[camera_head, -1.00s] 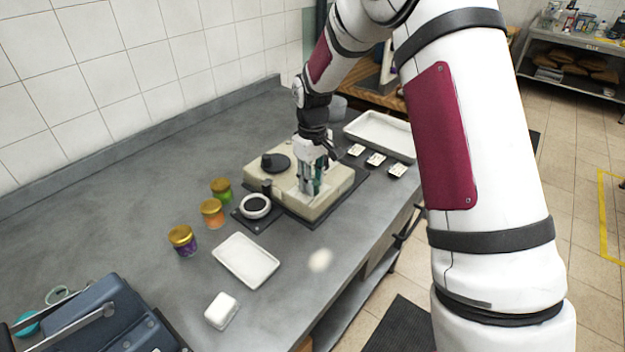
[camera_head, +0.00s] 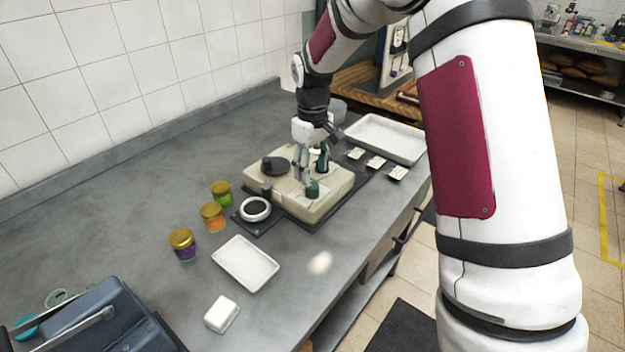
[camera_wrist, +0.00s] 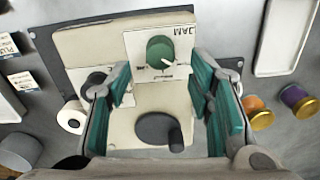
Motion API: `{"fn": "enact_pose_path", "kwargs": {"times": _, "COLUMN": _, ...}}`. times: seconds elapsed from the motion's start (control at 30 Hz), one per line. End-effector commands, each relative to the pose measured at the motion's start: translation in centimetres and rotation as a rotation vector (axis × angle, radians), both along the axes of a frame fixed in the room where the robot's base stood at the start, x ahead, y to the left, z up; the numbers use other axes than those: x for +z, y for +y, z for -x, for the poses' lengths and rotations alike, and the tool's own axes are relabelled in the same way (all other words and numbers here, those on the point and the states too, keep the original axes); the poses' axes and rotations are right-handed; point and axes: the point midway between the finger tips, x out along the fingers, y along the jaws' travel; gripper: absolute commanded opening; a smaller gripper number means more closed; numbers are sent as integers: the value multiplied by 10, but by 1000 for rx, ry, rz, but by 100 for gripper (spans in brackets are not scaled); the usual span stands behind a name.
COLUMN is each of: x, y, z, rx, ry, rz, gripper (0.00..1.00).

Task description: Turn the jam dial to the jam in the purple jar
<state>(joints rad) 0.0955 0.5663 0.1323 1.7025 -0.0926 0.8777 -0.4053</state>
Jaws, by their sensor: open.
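The jam dial (camera_wrist: 160,50) is a round green knob on a cream plate marked JAM. Its white pointer line points to the lower right in the wrist view; the small labels around it are unreadable. The dial also shows in the head view (camera_head: 313,189), on the cream machine (camera_head: 335,195). My gripper (camera_head: 312,162) is open and empty, above and behind the dial. In the wrist view its teal-padded fingers (camera_wrist: 162,80) are spread, with the dial beyond them and apart. The purple jar (camera_head: 184,247), gold-lidded, stands on the counter at left; it also shows in the wrist view (camera_wrist: 298,98).
An orange jar (camera_head: 212,217) and a green jar (camera_head: 221,195) stand beside the purple one. A white tray (camera_head: 246,281), a white block (camera_head: 221,314) and a blue device (camera_head: 100,325) lie nearer. Small cards (camera_head: 376,162) and a larger tray (camera_head: 385,150) lie right of the machine.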

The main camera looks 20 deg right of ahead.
Motion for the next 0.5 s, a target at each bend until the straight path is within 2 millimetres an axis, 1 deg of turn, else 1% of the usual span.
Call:
{"fn": "enact_pose_path", "kwargs": {"times": 0.03, "x": 12, "y": 0, "z": -1, "rx": 0, "ry": -4, "rz": 0, "gripper": 48}}
{"fn": "enact_pose_path", "kwargs": {"times": 0.2, "x": 44, "y": 0, "z": -1, "rx": 0, "ry": -4, "rz": -1, "gripper": 48}}
{"fn": "enact_pose_path", "kwargs": {"times": 0.33, "x": 60, "y": 0, "z": -1, "rx": 1, "ry": -2, "rz": -1, "gripper": 48}}
{"fn": "enact_pose_path", "kwargs": {"times": 0.5, "x": 69, "y": 1, "z": 0, "rx": 1, "ry": 0, "rz": -1, "gripper": 48}}
